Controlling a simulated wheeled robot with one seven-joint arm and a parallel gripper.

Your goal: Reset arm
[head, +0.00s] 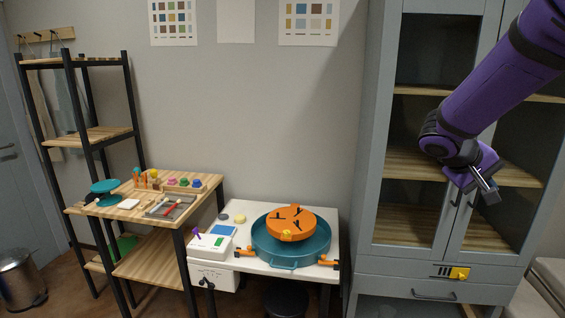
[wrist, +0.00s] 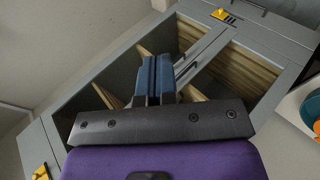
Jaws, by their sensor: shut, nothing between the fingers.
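My purple arm reaches in from the upper right of the head view, and my gripper (head: 488,190) hangs in front of the glass doors of a grey cabinet (head: 378,130). In the wrist view the two blue-grey fingers of my gripper (wrist: 155,75) are together and hold nothing. The cabinet also fills much of the wrist view (wrist: 100,62), tilted, with wooden shelves behind its doors. I cannot tell how far the fingertips are from the doors; no contact shows.
A white table (head: 237,262) bears a teal basin (head: 262,245) with an orange disc (head: 290,222). Left of it stands a wooden-topped bench (head: 100,212) with small tools and coloured pieces. A metal bin (head: 20,275) stands at far left.

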